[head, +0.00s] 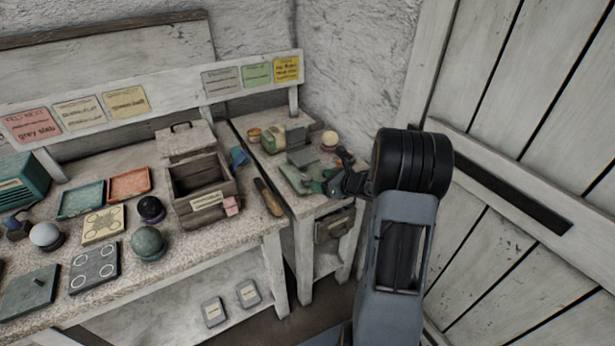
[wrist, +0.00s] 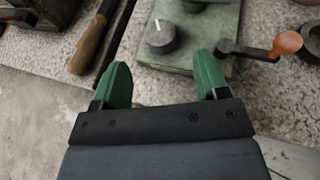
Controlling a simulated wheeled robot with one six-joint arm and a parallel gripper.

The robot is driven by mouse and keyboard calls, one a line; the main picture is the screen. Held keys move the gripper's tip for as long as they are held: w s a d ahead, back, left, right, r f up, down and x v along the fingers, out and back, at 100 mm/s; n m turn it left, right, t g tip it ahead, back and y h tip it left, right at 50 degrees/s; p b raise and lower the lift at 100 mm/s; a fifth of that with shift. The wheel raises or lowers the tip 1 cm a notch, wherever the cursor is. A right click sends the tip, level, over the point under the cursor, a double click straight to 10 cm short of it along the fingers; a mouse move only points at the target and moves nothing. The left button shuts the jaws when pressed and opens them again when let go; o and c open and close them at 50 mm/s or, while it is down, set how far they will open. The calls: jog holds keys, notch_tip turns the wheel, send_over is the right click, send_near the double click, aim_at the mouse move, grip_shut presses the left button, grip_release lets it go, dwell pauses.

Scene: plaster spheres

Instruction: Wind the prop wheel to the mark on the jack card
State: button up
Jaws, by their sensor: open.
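A green-grey device (head: 290,175) sits on the small side bench in the head view. In the wrist view its green plate (wrist: 215,30) carries a round dark grey knob (wrist: 161,40) with a pale pointer line. A dark crank arm with an orange-brown ball handle (wrist: 287,43) shows to the right; I cannot tell which part is the prop wheel. My gripper (wrist: 164,80) is open and empty, its green fingers apart at the plate's near edge, short of the knob. In the head view my gripper (head: 326,186) partly covers the device.
A yellow card (head: 287,69) and a green card (head: 257,74) are on the back rail. A wooden-handled tool (head: 268,197) lies left of the device, beside an open wooden box (head: 201,190). A pale ball (head: 330,139) stands behind. A plank wall (head: 540,130) bounds the right.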

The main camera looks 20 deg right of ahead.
aim_at(307, 177)
jog(key=p+x, duration=0.1)
jog(key=x, duration=0.6)
jog(key=shift+w+a, duration=0.15)
jog(key=shift+w, duration=0.1)
jog(key=c, duration=0.9)
jog(key=shift+f, duration=0.1)
jog(key=shift+c, duration=0.2)
jog(key=shift+f+b, duration=0.1)
jog(key=shift+b, duration=0.45)
